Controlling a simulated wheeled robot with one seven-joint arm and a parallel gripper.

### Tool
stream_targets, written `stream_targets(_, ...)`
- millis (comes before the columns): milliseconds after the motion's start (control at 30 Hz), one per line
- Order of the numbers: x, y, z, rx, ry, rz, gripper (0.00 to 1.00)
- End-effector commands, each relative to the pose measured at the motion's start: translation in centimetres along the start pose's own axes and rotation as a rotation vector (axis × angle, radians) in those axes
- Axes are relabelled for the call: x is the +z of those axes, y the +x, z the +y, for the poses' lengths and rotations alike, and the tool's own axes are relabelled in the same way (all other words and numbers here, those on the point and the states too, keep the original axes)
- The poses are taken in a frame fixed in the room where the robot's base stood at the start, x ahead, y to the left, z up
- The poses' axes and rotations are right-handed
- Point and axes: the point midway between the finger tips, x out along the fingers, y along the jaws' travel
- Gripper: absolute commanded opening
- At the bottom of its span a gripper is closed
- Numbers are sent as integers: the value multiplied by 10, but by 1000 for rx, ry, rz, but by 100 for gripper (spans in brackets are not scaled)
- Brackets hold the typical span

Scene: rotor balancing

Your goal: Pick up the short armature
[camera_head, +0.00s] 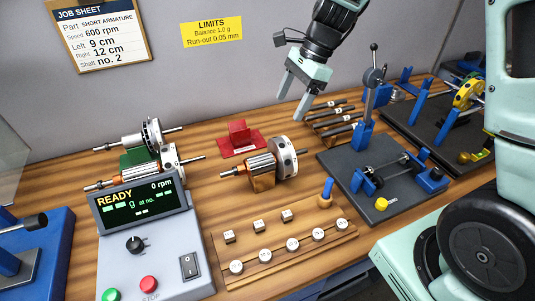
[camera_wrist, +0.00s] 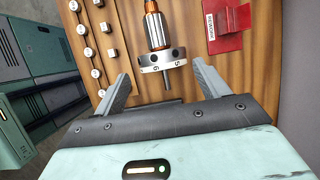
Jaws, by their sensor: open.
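In the wrist view my gripper (camera_wrist: 160,76) has both fingers spread. Two more armatures (camera_head: 168,165) lie at the left, one behind the other, near a green block.
A red rework stand (camera_head: 239,138) is just behind the armature. A wooden weight board (camera_head: 285,245) lies in front. A control box (camera_head: 150,240) reads READY at left. A grey fixture with blue posts (camera_head: 375,165) and a rack of dark-handled tools (camera_head: 333,120) stand right.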

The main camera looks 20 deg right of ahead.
Motion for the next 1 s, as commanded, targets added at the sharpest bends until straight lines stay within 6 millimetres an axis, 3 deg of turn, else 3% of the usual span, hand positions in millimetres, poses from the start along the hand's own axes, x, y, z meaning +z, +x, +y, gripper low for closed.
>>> stream_targets(500,0,98,2,5,-1,-1,74)
stream_targets(833,-1,126,3,3,-1,-1,74)
stream_targets(1000,-2,149,8,6,1,-2,74)
